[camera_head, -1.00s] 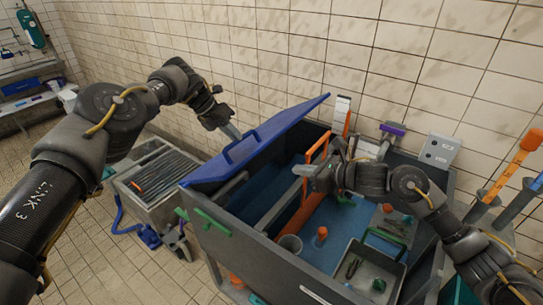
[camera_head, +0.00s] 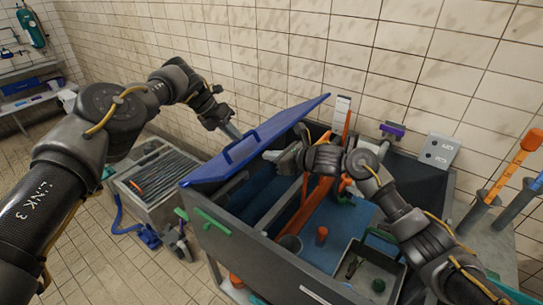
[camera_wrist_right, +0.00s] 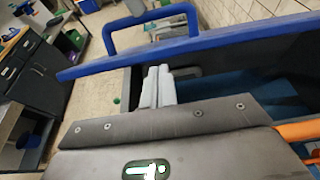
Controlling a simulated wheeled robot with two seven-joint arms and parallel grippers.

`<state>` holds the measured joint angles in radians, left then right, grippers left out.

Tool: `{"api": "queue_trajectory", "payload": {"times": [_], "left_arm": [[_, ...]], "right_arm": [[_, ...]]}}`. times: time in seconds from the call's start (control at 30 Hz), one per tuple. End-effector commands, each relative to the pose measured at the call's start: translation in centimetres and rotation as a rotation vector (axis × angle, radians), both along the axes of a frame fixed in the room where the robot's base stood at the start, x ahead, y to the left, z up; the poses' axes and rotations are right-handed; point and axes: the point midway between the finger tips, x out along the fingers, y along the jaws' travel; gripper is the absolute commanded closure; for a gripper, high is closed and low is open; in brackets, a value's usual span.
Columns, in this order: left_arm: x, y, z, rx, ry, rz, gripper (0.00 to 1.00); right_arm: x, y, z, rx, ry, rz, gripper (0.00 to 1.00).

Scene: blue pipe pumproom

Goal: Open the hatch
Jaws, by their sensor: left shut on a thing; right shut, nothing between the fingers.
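The hatch is a blue lid (camera_head: 262,138) with a raised blue handle (camera_head: 240,150), standing tilted up over the left part of a grey bin. In the right wrist view, the lid (camera_wrist_right: 220,44) crosses the picture with its handle (camera_wrist_right: 150,22) above. My left gripper (camera_head: 234,131) is shut at the lid's far left edge; the exact contact is too small to see. My right gripper (camera_head: 272,157) is shut and empty, beside the lid's underside and over the bin opening. Its pale fingers (camera_wrist_right: 158,88) show below the lid edge in the wrist view.
The grey bin (camera_head: 265,255) has an orange bar (camera_head: 305,208) across its blue interior, with cups and a grey tray (camera_head: 375,270) to the right. A slatted grey unit (camera_head: 155,180) stands left. The tiled wall is close behind.

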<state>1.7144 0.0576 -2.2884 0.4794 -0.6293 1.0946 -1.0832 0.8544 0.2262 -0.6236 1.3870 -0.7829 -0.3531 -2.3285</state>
Motion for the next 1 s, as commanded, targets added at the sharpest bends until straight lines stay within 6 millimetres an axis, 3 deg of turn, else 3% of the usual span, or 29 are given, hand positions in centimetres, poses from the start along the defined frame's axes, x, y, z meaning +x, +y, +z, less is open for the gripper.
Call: {"api": "queue_trajectory", "payload": {"times": [0.03,0.27,0.47,0.7,0.73,0.8,0.87,1.0], "left_arm": [[0.3,0.8,-0.4,0.012,-0.007,0.018,1.0],[0.3,0.8,-0.4,0.012,-0.007,0.018,1.0],[0.3,0.8,-0.4,0.012,-0.007,0.018,1.0],[0.3,0.8,-0.4,0.012,-0.007,0.018,1.0],[0.3,0.8,-0.4,0.011,-0.006,0.017,0.82],[0.3,0.8,-0.3,0.01,-0.006,0.016,0.73],[0.3,0.7,-0.3,0.01,-0.007,0.015,0.65],[0.2,0.4,-0.2,0.007,-0.006,0.01,0.64]], "right_arm": [[0.0,0.0,-0.1,0.0,0.0,0.0,1.0],[0.1,0.1,0.1,0.0,-0.001,0.0,1.0],[0.7,0.9,1.8,0.0,-0.003,0.001,1.0],[0.6,0.9,1.8,0.001,0.0,0.0,1.0],[0.6,0.9,1.8,0.001,0.0,0.0,1.0],[0.6,0.9,1.8,0.001,0.0,0.0,1.0],[0.7,0.9,1.8,0.001,0.0,0.0,1.0],[0.7,0.9,1.7,0.001,0.001,-0.002,1.0]]}}
